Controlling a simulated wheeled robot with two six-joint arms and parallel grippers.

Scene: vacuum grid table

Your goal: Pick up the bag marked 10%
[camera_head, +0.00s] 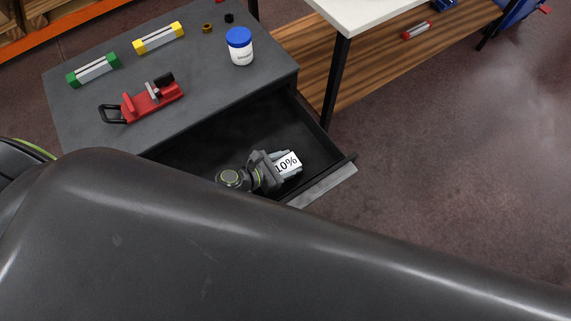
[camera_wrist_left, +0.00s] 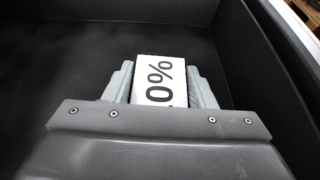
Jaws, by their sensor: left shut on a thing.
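The bag marked 10% (camera_head: 288,163) is a small white block-like packet with black print, inside the open drawer (camera_head: 325,140) of the dark cabinet. My left gripper (camera_head: 275,166) reaches into the drawer and is shut on the bag. In the left wrist view the bag (camera_wrist_left: 160,80) sits between the two grey fingers, with "0%" readable and the rest of the label cut off by the gripper body. I cannot tell whether the bag touches the drawer floor. My right gripper is not in view.
A white table (camera_head: 365,12) stands at the upper right. The drawer walls surround my left gripper.

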